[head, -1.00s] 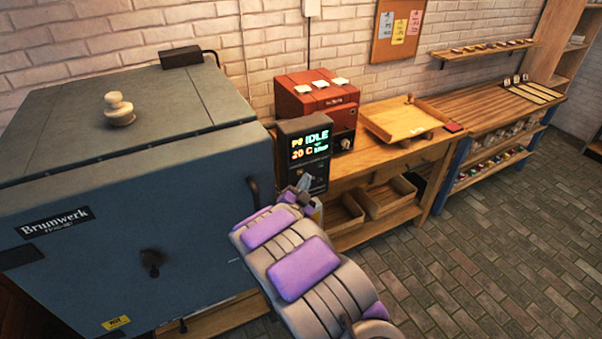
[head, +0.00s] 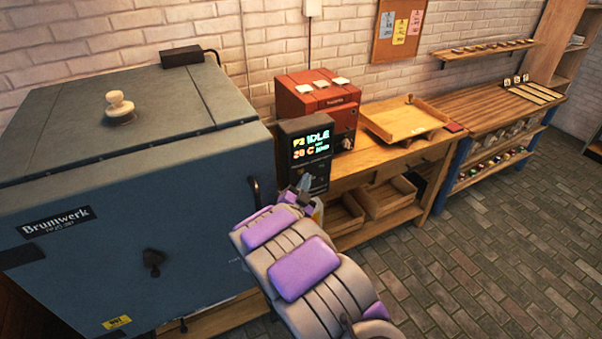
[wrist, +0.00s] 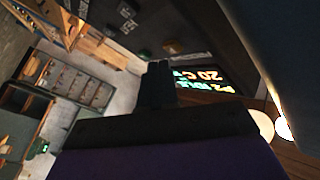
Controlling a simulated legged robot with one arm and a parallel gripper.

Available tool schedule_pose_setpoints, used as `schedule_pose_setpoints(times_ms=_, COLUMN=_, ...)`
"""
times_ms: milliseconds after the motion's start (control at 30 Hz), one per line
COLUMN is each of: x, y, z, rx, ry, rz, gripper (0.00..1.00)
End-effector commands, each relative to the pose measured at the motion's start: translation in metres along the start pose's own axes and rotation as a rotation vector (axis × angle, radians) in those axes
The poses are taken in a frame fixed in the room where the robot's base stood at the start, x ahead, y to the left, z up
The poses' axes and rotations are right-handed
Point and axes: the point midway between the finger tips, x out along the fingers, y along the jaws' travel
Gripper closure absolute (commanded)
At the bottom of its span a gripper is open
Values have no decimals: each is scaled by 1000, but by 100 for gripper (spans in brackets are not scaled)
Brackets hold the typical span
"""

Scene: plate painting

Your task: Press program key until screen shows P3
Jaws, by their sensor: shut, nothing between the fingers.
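The dark control panel (head: 308,180) stands at the right side of the blue kiln. Its lit screen (head: 311,144) reads what looks like P2, IDLE and 20 C; it also shows tilted in the wrist view (wrist: 205,79). Small dark keys (wrist: 173,47) lie beside the screen in the wrist view, with labels too small to read. My gripper (head: 304,184) is shut and empty, its tip at the lower part of the panel. In the wrist view the fingers (wrist: 158,84) are close to the panel. I cannot tell whether the tip touches a key.
The blue kiln (head: 215,230) fills the left, with a handle on its side near my gripper. A red box unit (head: 295,97) and a wooden tray (head: 385,122) stand on the bench behind the panel. The brick floor (head: 480,260) at right is clear.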

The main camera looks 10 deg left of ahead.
Motion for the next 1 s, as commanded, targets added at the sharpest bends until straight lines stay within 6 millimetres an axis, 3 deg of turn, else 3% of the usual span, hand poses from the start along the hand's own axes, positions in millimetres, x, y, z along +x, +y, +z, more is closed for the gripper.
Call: schedule_pose_setpoints(times_ms=1000, x=5, y=-4, z=1, rx=0, ry=0, rz=0, gripper=100)
